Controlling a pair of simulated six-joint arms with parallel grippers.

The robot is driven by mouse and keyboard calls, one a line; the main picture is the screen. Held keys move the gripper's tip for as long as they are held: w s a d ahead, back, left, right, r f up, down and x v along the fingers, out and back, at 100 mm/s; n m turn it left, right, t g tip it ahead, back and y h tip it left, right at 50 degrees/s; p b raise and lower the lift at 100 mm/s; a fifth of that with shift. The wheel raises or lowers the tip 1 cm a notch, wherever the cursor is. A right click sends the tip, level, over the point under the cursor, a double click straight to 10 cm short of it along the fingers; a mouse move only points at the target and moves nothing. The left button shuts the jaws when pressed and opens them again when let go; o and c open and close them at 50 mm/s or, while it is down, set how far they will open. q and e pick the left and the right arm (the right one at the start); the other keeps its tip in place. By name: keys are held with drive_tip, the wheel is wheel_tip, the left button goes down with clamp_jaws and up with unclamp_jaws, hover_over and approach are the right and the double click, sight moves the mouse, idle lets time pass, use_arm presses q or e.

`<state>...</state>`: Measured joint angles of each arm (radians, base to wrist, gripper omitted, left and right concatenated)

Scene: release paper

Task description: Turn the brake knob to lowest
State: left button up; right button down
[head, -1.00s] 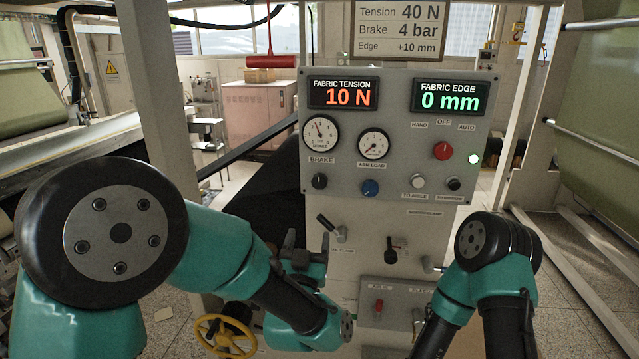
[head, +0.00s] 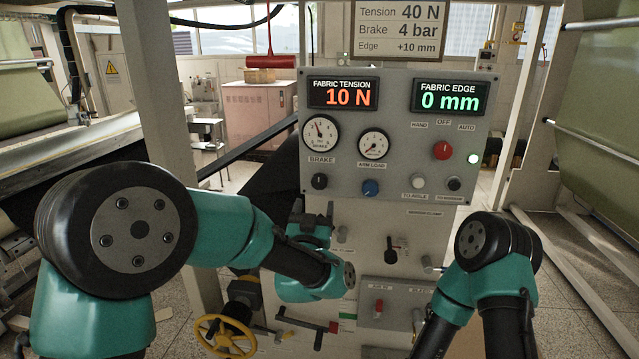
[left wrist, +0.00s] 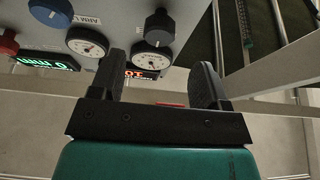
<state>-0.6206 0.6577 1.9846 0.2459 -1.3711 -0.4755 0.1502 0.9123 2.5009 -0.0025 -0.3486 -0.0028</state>
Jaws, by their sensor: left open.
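The black brake knob (head: 319,181) sits under the brake gauge (head: 320,134) on the grey panel. It also shows in the left wrist view (left wrist: 159,27), where the picture is upside down. The gauge needle points up and slightly left. My left gripper (head: 312,212) is just below the knob in the head view. In the left wrist view its open fingers (left wrist: 160,72) stand apart with nothing between them, and the knob shows beyond the gap, untouched. My right arm (head: 490,265) is at the lower right; its gripper is out of sight.
A blue knob (head: 370,188) sits right of the brake knob, under the arm load gauge (head: 374,144). Levers (head: 390,250) stick out lower on the panel. A yellow handwheel (head: 224,336) is low at left. A sign (head: 400,30) reads Brake 4 bar.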

sight(319, 186)
use_arm(q)
drive_tip(key=x, duration=0.8)
drive_tip(key=shift+w+d, duration=0.1)
drive_tip(key=shift+w, duration=0.25)
drive_tip(key=c, duration=0.9)
drive_tip(key=shift+c, duration=0.2)
